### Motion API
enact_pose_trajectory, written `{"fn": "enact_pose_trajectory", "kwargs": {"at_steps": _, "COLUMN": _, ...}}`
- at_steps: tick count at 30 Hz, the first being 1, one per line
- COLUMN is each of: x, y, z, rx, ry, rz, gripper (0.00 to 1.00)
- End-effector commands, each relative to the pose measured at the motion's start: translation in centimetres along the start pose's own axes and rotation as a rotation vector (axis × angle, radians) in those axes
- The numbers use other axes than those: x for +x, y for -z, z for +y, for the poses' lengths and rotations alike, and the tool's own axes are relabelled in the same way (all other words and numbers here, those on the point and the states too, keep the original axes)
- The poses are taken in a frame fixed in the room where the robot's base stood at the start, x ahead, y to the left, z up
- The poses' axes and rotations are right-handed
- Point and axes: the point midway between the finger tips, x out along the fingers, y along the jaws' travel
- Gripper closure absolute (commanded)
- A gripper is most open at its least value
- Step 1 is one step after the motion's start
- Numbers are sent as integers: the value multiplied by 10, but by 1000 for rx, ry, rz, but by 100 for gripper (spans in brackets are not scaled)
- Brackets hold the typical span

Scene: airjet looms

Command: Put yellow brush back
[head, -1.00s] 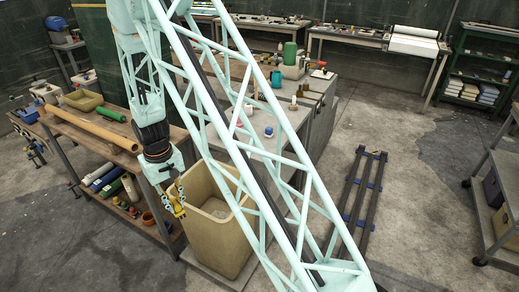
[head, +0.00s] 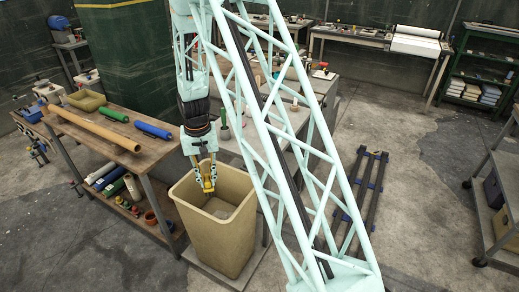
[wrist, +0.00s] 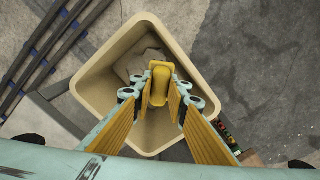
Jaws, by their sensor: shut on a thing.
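My gripper (head: 207,188) hangs just above the mouth of the tall tan bin. In the wrist view my gripper (wrist: 161,100) has its yellow-lined fingers closed on a yellow thing (wrist: 160,80), which looks like the yellow brush. Its tip points down toward the open bin. In the head view the yellow brush (head: 208,184) shows only as a small yellow patch between the fingers. The tan bin (head: 217,238) stands on the floor beside the workbench, and its rim (wrist: 88,78) surrounds the gripper in the wrist view. Something greyish lies in the bin.
A grey bench with small items stands behind the bin. Dark rails (head: 361,203) lie on the floor at right.

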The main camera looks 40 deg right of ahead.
Motion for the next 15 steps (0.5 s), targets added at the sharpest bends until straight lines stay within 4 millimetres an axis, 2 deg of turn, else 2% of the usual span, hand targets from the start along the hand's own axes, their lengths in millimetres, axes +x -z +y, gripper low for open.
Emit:
{"fn": "enact_pose_trajectory", "kwargs": {"at_steps": 1, "x": -6, "y": 5, "z": 13, "rx": 42, "ry": 0, "rz": 1, "gripper": 95}}
{"fn": "enact_pose_trajectory", "kwargs": {"at_steps": 15, "x": -40, "y": 36, "z": 122, "rx": 423, "ry": 1, "rz": 2, "gripper": 95}}
